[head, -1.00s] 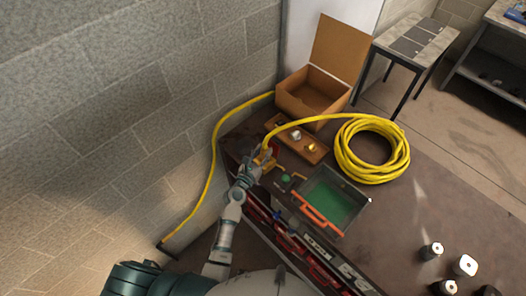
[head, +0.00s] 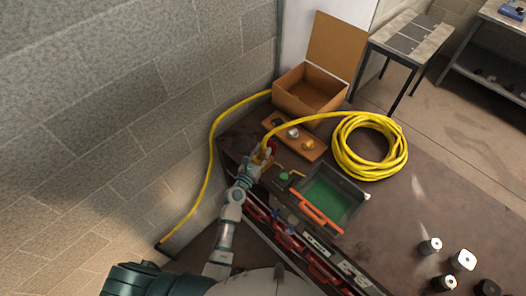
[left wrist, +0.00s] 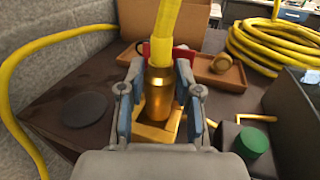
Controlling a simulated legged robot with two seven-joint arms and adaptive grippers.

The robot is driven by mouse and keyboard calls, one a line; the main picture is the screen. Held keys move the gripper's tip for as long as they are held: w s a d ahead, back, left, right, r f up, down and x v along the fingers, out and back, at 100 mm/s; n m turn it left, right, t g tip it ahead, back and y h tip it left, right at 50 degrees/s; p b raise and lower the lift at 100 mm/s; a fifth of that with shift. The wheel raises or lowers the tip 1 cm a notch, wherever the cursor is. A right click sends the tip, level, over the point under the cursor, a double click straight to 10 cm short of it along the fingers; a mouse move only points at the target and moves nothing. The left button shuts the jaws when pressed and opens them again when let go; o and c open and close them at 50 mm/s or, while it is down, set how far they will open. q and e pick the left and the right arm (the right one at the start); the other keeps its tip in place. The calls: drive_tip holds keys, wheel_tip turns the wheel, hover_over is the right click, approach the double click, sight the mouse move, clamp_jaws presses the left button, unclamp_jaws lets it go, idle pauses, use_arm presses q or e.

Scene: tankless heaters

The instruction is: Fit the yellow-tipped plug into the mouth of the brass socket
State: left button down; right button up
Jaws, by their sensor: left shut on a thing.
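My left gripper (head: 260,158) is at the back left of the table, beside the wooden tray. In the left wrist view its two fingers (left wrist: 158,110) are shut on an upright brass-coloured cylinder (left wrist: 158,92). A thick yellow hose (left wrist: 168,25) rises from the cylinder's top. A yellow block (left wrist: 155,135) shows below it and a red part (left wrist: 155,48) behind it. I cannot tell whether this cylinder is the plug or the socket, or whether the two touch. A small brass piece (head: 308,146) lies in the tray; it also shows in the left wrist view (left wrist: 220,62). My right gripper is out of view.
The wooden tray (head: 314,154) also holds a silvery piece (head: 293,132). The yellow hose coil (head: 369,148) lies behind a green-floored bin (head: 330,200). An open cardboard box (head: 300,96) stands at the back. A block wall is close on the left.

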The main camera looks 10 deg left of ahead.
sight(261, 156)
use_arm(q)
drive_tip(key=shift+a+f, duration=0.25)
drive_tip(key=shift+f, duration=0.15)
drive_tip(key=shift+f+b, duration=0.35)
drive_tip(key=shift+b, duration=0.15)
drive_tip(key=shift+d+f+b, duration=0.2)
drive_tip(key=shift+f+b, duration=0.1)
drive_tip(key=shift+f, duration=0.2)
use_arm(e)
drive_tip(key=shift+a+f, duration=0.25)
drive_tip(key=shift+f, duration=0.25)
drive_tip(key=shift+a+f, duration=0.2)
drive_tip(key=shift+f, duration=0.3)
use_arm(q)
drive_tip(key=shift+f+b, duration=0.3)
drive_tip(key=shift+b, duration=0.1)
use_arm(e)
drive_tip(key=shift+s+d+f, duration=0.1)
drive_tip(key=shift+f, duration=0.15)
use_arm(q)
drive_tip(key=c, duration=0.7)
unclamp_jaws()
drive_tip(key=shift+s+a, duration=0.1)
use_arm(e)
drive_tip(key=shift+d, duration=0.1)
